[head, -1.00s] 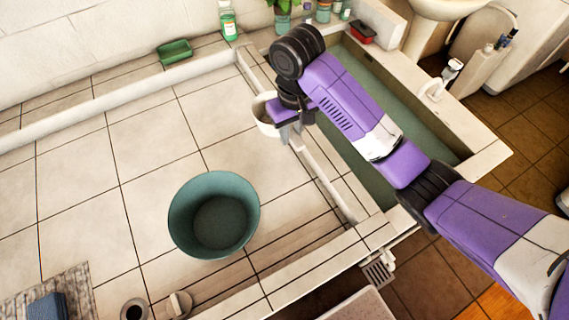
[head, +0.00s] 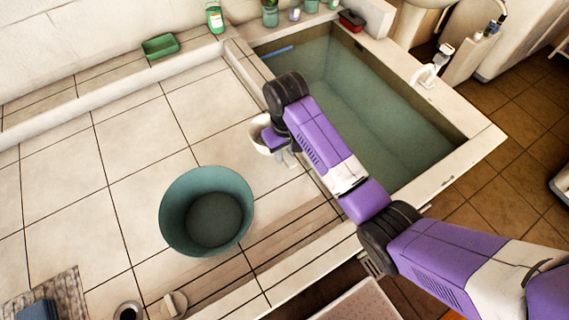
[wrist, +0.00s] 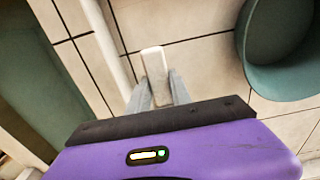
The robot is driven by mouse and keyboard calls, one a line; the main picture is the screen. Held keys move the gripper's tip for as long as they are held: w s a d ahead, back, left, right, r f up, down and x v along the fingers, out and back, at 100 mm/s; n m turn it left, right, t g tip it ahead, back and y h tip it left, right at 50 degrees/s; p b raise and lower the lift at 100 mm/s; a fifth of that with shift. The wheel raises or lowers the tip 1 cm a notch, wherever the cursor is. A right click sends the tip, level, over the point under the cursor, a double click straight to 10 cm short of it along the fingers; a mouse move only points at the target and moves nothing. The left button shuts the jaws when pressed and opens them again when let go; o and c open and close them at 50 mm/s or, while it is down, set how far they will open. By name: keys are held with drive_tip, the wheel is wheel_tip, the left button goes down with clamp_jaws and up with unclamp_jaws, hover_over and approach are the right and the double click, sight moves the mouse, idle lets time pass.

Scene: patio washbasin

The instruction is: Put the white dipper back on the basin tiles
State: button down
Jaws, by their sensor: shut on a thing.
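The white dipper (head: 258,131) is at my gripper (head: 287,160) in the head view, its cup partly hidden behind my wrist. My gripper is shut on its handle, and the pale handle (wrist: 156,75) shows between the two grey fingers (wrist: 157,92) in the wrist view. The cup is not visible in the wrist view. The dipper is over the pale basin tiles (head: 150,130), beside the ledge along the water. I cannot tell whether it touches the tiles.
A green bucket (head: 206,212) stands on the tiles left of my gripper, and shows in the wrist view (wrist: 278,50). The water trough (head: 370,105) is to the right. A green soap dish (head: 160,46) and bottle (head: 214,18) are at the back.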

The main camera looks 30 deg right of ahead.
drive_tip(key=shift+f, duration=3.15)
drive_tip(key=shift+f, duration=0.1)
drive_tip(key=c, duration=1.2)
unclamp_jaws()
drive_tip(key=shift+o, duration=0.2)
wheel_tip(320, 180, up, 12)
drive_tip(key=shift+s+r+b, duration=0.1)
drive_tip(key=shift+r+b, duration=0.05)
drive_tip(key=shift+b, duration=0.35)
